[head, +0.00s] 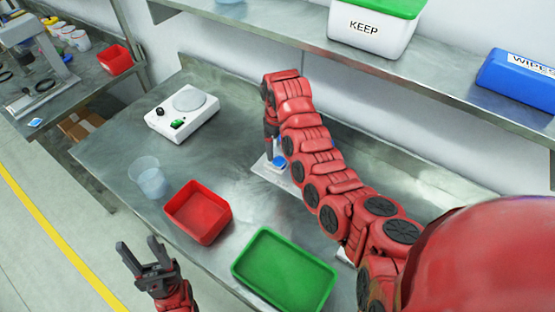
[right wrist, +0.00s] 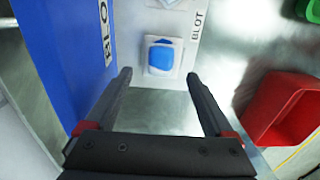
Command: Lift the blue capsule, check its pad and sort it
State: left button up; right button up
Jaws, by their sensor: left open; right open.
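The blue capsule (head: 279,161) sits on a white square pad on a pale plate (head: 270,175), partly hidden by my right arm in the head view. In the right wrist view the capsule (right wrist: 160,56) shows on its pad, beside the lettering BLOT. My right gripper (right wrist: 159,75) is open and empty, with its fingertips apart on either side of the view just short of the capsule. My left gripper (head: 138,242) is open and empty at the lower left, in front of the bench. The pad's underside is hidden.
A red tray (head: 198,210) and a green tray (head: 285,270) stand near the front edge. A clear beaker (head: 150,180) and a white device (head: 182,112) stand left. A blue surface (right wrist: 65,50) is close at left in the wrist view. A KEEP bin (head: 370,35) is on the shelf.

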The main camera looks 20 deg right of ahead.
aim_at(276, 158)
jog(key=shift+f+p, duration=0.35)
jog(key=shift+p, duration=0.25)
jog(key=f, duration=0.1)
jog(key=f+p, duration=0.1)
jog(key=f, duration=0.1)
jog(key=shift+w+a, duration=0.1)
jog(key=shift+a, duration=0.1)
jog(key=shift+f+p, duration=0.4)
jog(key=shift+f, duration=0.4)
grip_shut()
jog(key=shift+w+r, duration=0.1)
jog(key=shift+r, duration=0.1)
